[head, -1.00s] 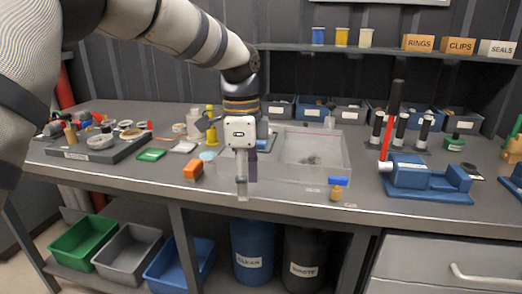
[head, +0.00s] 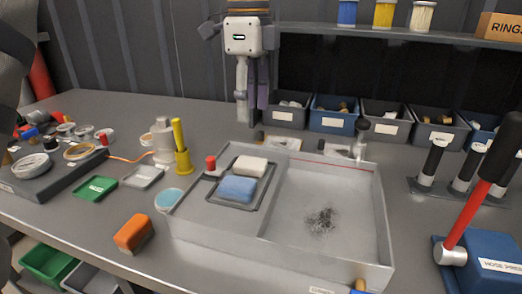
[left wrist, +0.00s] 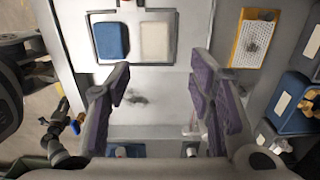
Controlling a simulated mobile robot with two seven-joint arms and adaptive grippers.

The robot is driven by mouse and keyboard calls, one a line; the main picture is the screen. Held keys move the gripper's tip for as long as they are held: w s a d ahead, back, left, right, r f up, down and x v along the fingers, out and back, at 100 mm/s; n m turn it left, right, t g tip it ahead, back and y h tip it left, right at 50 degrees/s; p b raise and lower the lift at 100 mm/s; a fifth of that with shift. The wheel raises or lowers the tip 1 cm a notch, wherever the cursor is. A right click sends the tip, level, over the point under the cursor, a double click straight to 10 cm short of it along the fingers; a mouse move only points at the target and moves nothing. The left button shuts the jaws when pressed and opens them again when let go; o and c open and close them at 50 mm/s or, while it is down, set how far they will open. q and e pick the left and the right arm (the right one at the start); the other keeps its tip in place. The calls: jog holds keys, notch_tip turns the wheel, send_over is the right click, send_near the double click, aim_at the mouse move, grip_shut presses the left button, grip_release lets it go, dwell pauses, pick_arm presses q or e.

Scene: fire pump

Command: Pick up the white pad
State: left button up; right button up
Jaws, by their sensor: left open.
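In the left wrist view the white pad (left wrist: 154,41) is right of the blue pad (left wrist: 111,41), both beyond the fingertips. My left gripper (head: 250,122) hangs fingers down, open and empty, above and behind the basin. It also shows in the left wrist view (left wrist: 160,72), with a wide gap between its purple-padded fingers.
A red-capped item (head: 210,163) stands beside the small tray. A yellow bottle (head: 181,150) and a white bottle (head: 162,140) stand left of the basin. An orange block (head: 134,233) lies at front left. Labelled bins (head: 334,113) line the back.

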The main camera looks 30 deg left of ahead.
aim_at(251, 161)
pick_arm(q)
jog(key=f, duration=0.1)
jog(key=s+f, duration=0.1)
jog(key=f, duration=0.1)
jog(key=shift+s+d+f, duration=0.1)
jog(key=shift+s+f, duration=0.15)
jog(key=shift+f, duration=0.05)
jog(key=f, duration=0.7)
jog(key=shift+w+f, duration=0.2)
jog(key=shift+w, duration=0.1)
jog(key=c, duration=0.7)
